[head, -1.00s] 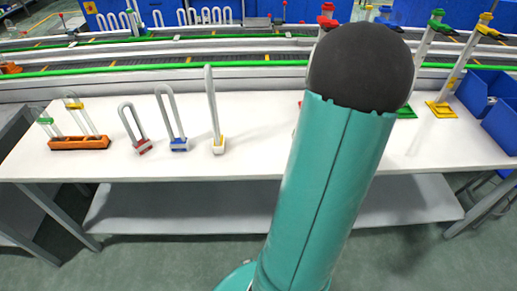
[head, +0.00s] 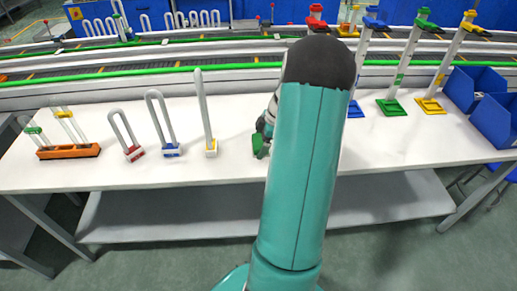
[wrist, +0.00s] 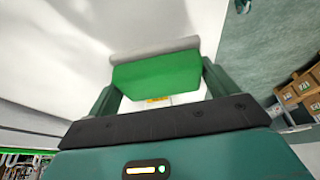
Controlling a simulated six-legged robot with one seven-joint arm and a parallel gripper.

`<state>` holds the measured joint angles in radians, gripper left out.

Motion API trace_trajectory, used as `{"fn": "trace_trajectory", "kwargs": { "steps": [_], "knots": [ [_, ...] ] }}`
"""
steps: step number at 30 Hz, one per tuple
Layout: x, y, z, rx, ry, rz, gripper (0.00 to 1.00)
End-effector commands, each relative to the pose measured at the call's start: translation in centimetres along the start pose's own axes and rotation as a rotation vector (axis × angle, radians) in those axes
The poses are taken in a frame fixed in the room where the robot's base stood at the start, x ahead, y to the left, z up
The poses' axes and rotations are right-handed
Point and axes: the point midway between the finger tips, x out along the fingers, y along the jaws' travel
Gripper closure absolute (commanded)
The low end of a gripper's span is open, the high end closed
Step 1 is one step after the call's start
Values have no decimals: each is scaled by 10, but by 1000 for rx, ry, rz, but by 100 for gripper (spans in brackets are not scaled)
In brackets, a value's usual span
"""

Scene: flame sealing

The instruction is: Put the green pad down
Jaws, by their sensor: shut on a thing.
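The green pad (wrist: 157,82) is held between the two fingers of my gripper (wrist: 157,97) in the wrist view. A grey rounded edge shows along the pad's far side. In the head view the green pad (head: 260,145) shows just left of my teal arm, over or at the white table (head: 232,170). Whether it touches the tabletop cannot be told. My gripper (head: 263,133) is mostly hidden behind my arm there.
Glass tubes on a red base (head: 133,154), a blue base (head: 171,151) and a yellow-white base (head: 211,148) stand to the left, beside an orange rack (head: 68,151). Stands with a green base (head: 390,107) and a yellow base (head: 430,106) are right, near blue bins (head: 495,118).

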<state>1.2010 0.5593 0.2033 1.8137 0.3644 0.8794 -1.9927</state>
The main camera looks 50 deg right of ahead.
Motion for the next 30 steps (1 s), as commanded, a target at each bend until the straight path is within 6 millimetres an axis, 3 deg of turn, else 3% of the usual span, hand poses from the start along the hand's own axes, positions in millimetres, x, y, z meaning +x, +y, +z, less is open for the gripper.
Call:
{"fn": "trace_trajectory", "kwargs": {
  "steps": [4, 9, 20, 21, 22, 30],
  "knots": [
    [17, 6, -3, 0, 1, -3, 43],
    [38, 6, 8, 1, 1, -2, 43],
    [42, 6, 9, 0, 0, -1, 43],
    [42, 6, 9, 0, 0, -1, 9],
    [42, 6, 9, -1, 0, -1, 3],
    [41, 6, 9, 0, 0, -1, 0]
  ]
}}
